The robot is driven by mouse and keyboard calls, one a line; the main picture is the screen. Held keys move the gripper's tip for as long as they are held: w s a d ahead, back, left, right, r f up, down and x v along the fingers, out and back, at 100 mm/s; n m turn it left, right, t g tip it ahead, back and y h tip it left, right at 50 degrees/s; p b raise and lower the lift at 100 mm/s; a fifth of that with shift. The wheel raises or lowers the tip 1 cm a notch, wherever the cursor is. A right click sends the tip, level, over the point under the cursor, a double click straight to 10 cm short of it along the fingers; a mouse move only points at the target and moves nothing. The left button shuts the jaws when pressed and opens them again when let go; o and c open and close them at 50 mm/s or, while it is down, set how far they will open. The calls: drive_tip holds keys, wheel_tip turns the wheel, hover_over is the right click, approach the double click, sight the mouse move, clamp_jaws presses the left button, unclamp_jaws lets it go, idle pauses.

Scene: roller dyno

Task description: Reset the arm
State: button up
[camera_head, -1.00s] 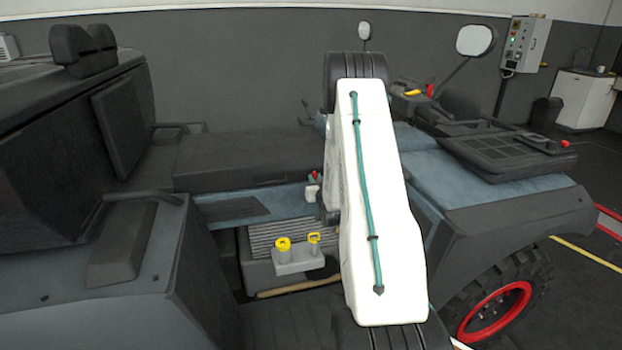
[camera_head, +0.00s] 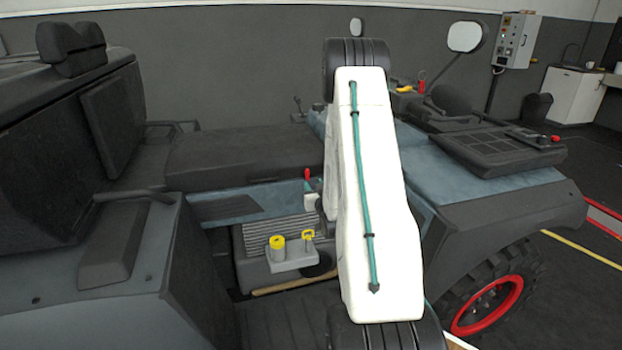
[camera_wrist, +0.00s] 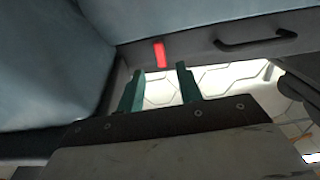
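My arm's white link with a teal cable stands upright across the middle of the head view, its black joints above and below. My gripper is hidden in the head view. In the wrist view my gripper (camera_wrist: 159,88) shows two teal fingers set apart, with nothing between them. Beyond the fingertips is a red rectangular patch (camera_wrist: 160,54) on a dark grey panel. A black handle (camera_wrist: 254,38) is to the right of it.
A blue-grey vehicle body (camera_head: 470,185) with a red-rimmed wheel (camera_head: 487,305) fills the head view. Yellow-capped containers (camera_head: 278,243) sit on a small grey holder (camera_head: 290,262). A mirror (camera_head: 465,37) sticks up behind. Open floor (camera_head: 590,275) shows at the right.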

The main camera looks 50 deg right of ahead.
drive_tip(key=shift+s+a, duration=0.3)
drive_tip(key=shift+s, duration=0.15)
idle(0.3)
drive_tip(key=s+a+f+g+y, duration=0.5)
drive_tip(key=a+f+g, duration=0.1)
drive_tip(key=f+g, duration=0.3)
drive_tip(key=s+a+r+n+g+y, duration=0.1)
drive_tip(key=s+a+r+n, duration=0.1)
drive_tip(key=s+a+r, duration=0.5)
drive_tip(key=s+a+r+n+g+y, duration=0.2)
drive_tip(key=s+a+r, duration=0.5)
drive_tip(key=a+r, duration=0.6)
drive_tip(key=s+a+r+n+g+y, duration=0.1)
drive_tip(key=s+a+r, duration=0.6)
drive_tip(key=a, duration=1.1)
wheel_tip(320, 180, up, 3)
drive_tip(key=shift+s+r+n+g+y, duration=0.1)
drive_tip(key=shift+s+n+g+y, duration=0.2)
drive_tip(key=shift+n+y, duration=0.35)
